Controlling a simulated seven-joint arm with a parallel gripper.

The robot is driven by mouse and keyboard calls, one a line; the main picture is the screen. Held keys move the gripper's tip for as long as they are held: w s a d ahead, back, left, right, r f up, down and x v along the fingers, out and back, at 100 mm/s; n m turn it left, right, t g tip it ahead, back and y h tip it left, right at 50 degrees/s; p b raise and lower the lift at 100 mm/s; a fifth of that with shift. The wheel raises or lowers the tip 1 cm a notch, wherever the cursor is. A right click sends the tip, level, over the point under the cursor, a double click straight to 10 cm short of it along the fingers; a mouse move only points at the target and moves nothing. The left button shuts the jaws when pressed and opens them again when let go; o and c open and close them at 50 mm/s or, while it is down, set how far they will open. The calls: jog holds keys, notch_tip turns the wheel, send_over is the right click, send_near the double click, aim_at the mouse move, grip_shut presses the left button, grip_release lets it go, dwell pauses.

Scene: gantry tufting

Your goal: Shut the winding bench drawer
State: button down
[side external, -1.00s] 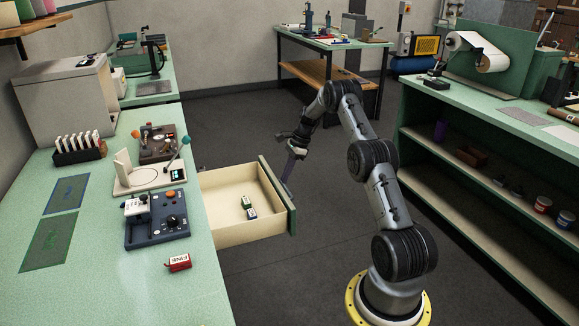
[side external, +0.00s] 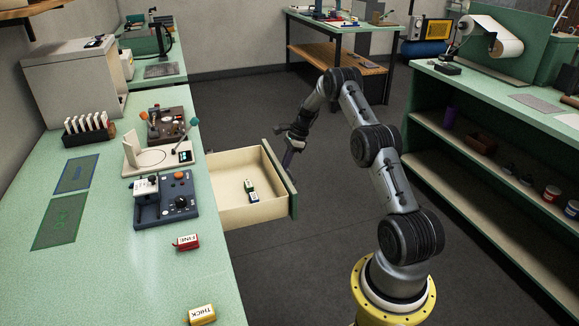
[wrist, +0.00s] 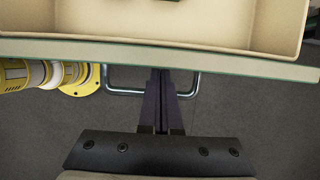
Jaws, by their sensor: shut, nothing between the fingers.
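The winding bench drawer (side external: 235,211) stands open from the right side of the green-topped bench (side external: 95,272). Its green-edged front panel (side external: 280,181) faces my arm. Two small labelled blocks (side external: 251,191) lie inside on its pale floor. My gripper (side external: 286,167) is shut and empty, pointing down just outside the front panel. In the wrist view, my closed dark fingers (wrist: 161,80) lie across the middle of the metal bar handle (wrist: 122,93), with their tips at the panel's outer edge (wrist: 220,62). I cannot tell whether they touch it.
The bench top holds a blue control box (side external: 165,203), a red FINE block (side external: 187,242) and a yellow THICK block (side external: 202,314). A green-topped shelf unit (side external: 500,130) stands on the right. Dark floor (side external: 290,270) lies open between the drawer and my base.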

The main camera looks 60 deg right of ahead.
send_over(216, 196)
dwell(0.4)
jog(key=shift+a, duration=0.1)
jog(key=shift+r, duration=0.1)
